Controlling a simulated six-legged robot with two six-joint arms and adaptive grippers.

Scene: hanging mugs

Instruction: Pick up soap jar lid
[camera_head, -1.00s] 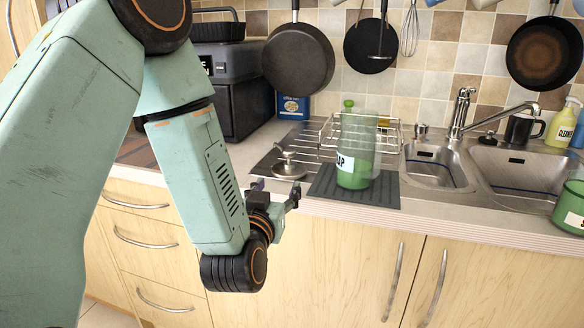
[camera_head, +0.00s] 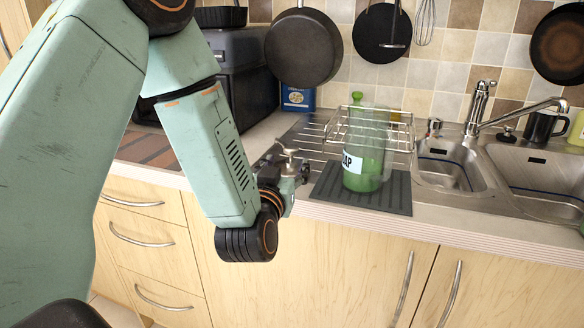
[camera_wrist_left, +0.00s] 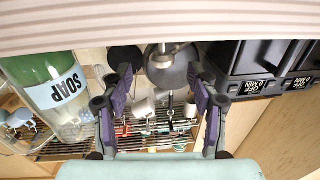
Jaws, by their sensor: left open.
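The soap jar lid is a round grey metal disc with a pump on top. In the head view, its pump (camera_head: 287,152) shows just above my left gripper (camera_head: 284,168), which hides most of the disc. In the left wrist view, the lid (camera_wrist_left: 172,68) lies between and just beyond the open fingers of my left gripper (camera_wrist_left: 160,78). Contact cannot be told. The soap jar (camera_head: 363,178), clear with green in its lower part and a SOAP label, stands uncovered on a dark ribbed mat; it also shows at left in the left wrist view (camera_wrist_left: 45,80). My right gripper is out of view.
The dark mat (camera_head: 395,198) lies right of the gripper. A wire dish rack (camera_head: 400,135) stands behind the jar. The sink (camera_head: 445,168) is to the right, and a dark appliance (camera_head: 240,90) is behind left. The counter's front edge is close to my gripper.

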